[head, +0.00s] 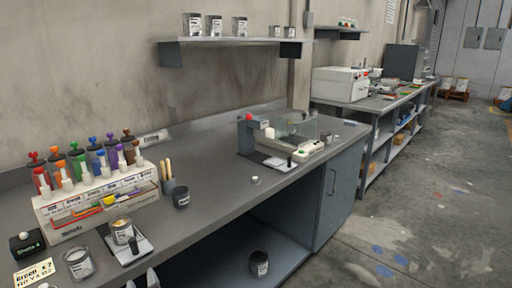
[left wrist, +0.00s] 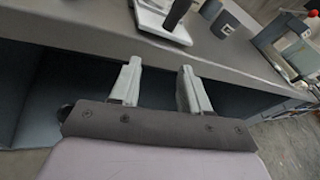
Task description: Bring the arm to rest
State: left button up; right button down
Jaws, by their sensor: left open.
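My left gripper (head: 142,281) shows only as two pale fingertips at the bottom edge of the head view, in front of the bench's front edge. In the left wrist view my left gripper (left wrist: 158,78) has its two fingers well apart with nothing between them. It is in front of the grey bench (head: 222,178), apart from the things on it. The rest of the left arm is out of the head view. My right gripper is in neither view.
Near the bench's front edge are a white scale (head: 137,250) with an open can (head: 122,231) on it and a glass jar (head: 78,263). A rack of coloured bottles (head: 95,203) stands behind. A dark can (head: 260,264) sits on the lower shelf. Open floor (head: 420,220) lies right.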

pick_arm(q)
jog(key=s+d+f+n+g+h, duration=0.1)
jog(key=s+d+f+n+h, duration=0.2)
jog(key=s+f+n, duration=0.25)
jog(key=s+d+f+n+g+h, duration=0.2)
jog(key=s+d+f+n+h, duration=0.1)
jog(key=s+f+n, duration=0.25)
jog(key=s+d+f+n+h, duration=0.1)
jog(key=s+d+n+h, duration=0.2)
jog(key=s+n, duration=0.9)
jog(key=shift+f+n+h, duration=0.35)
jog(key=shift+n+h, duration=0.25)
